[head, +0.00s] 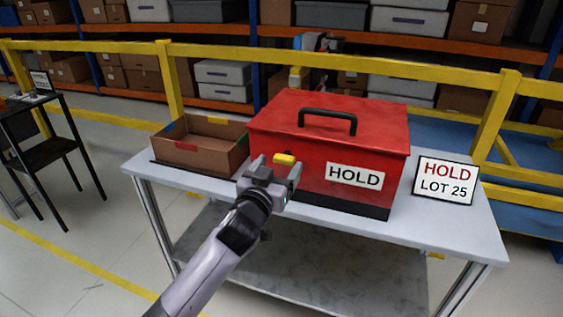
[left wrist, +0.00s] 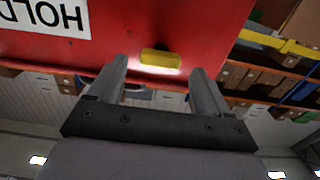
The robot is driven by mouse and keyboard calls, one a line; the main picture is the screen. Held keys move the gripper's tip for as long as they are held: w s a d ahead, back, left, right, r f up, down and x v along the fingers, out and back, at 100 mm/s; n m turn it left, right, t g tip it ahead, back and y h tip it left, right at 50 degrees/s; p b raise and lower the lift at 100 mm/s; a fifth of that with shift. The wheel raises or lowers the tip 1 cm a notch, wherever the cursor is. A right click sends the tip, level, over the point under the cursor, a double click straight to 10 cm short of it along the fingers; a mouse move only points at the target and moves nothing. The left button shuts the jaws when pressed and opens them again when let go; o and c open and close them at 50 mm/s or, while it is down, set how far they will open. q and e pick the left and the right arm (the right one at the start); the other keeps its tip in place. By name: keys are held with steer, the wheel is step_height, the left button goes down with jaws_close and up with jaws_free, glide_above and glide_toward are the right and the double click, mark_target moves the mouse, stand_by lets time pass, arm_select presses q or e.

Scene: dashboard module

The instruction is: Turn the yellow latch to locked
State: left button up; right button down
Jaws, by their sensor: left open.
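The yellow latch (head: 285,159) is a small bar on the front face of the red box (head: 330,110), left of its HOLD label. In the head view it lies level, long side across the face. My left gripper (head: 276,166) is open, just in front of the latch. In the left wrist view the latch (left wrist: 161,59) shows between and beyond the two open fingers (left wrist: 158,85), and they do not appear to touch it. The picture there is turned over, with the HOLD label upside down. My right gripper is in neither view.
The red box stands on a grey table (head: 452,232). A brown open tray (head: 203,158) is at its left and a HOLD LOT 25 sign (head: 444,182) at its right. A yellow rail (head: 420,70) and loaded shelves stand behind. A dark side table (head: 40,150) is far left.

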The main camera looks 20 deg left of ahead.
mark_target(285, 158)
arm_select(q)
steer(key=shift+w+d, duration=0.1)
steer(key=shift+w, duration=1.3)
steer(key=c, duration=1.1)
steer(key=shift+o, duration=0.3)
